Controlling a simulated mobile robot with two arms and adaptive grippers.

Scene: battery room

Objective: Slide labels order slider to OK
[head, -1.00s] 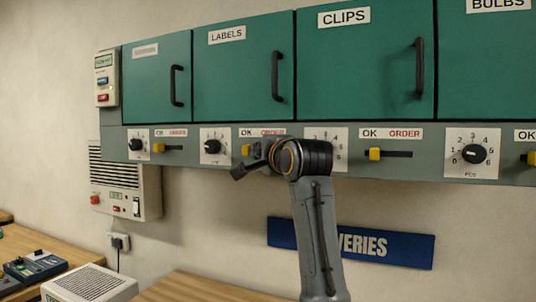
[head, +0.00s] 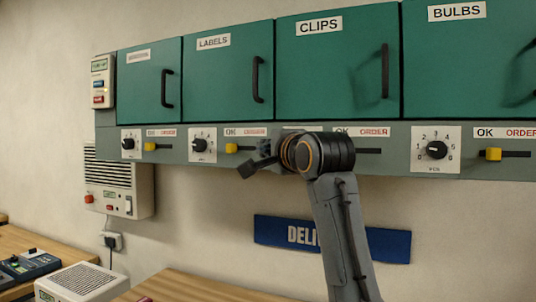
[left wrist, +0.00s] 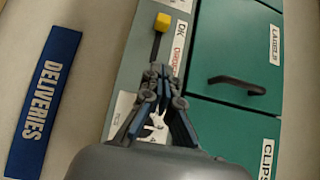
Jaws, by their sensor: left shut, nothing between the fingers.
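The labels order slider is a yellow knob (head: 231,148) in a slot on the grey strip below the LABELS cabinet (head: 229,75). The knob stands at the left end, under the OK word of its OK/ORDER label (head: 245,132). In the left wrist view the knob (left wrist: 162,22) is beside OK, beyond my fingertips. My left gripper (head: 253,167) is just right of the knob and slightly lower, apart from it. In the left wrist view its fingers (left wrist: 158,70) are shut with nothing between them. My right gripper is not in view.
Dials (head: 203,145) and other yellow sliders (head: 493,154) line the strip. Cabinet handles (head: 258,80) stick out above. A blue DELIVERIES sign (head: 385,245) hangs below, partly behind my arm. A wooden bench (head: 190,288) is at the lower left.

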